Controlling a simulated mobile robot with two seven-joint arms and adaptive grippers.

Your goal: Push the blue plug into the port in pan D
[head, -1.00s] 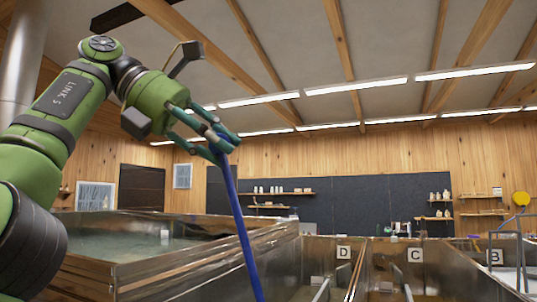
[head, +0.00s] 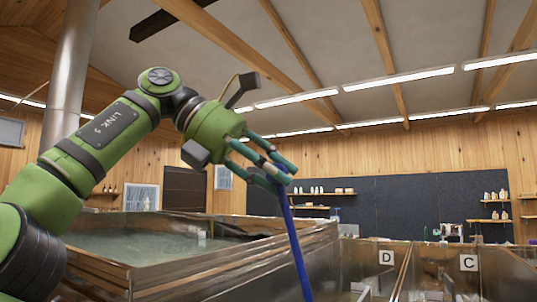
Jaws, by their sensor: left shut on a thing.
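My left gripper (head: 280,178) is shut on the upper end of a long blue rod-like thing (head: 296,240), which I take to be the blue plug. It hangs down, slightly tilted, and its lower end is cut off by the bottom edge of the head view. Pan D, marked by the D label (head: 386,258), lies to the right of the rod and lower. The port in pan D cannot be made out. My right gripper is not in view.
A large raised metal pan (head: 180,281) with liquid stands at the left, behind the rod. Pan C, with its C label (head: 468,263), is right of D. A metal pipe (head: 70,80) rises at the left. Shelves (head: 335,194) hang on the far dark wall.

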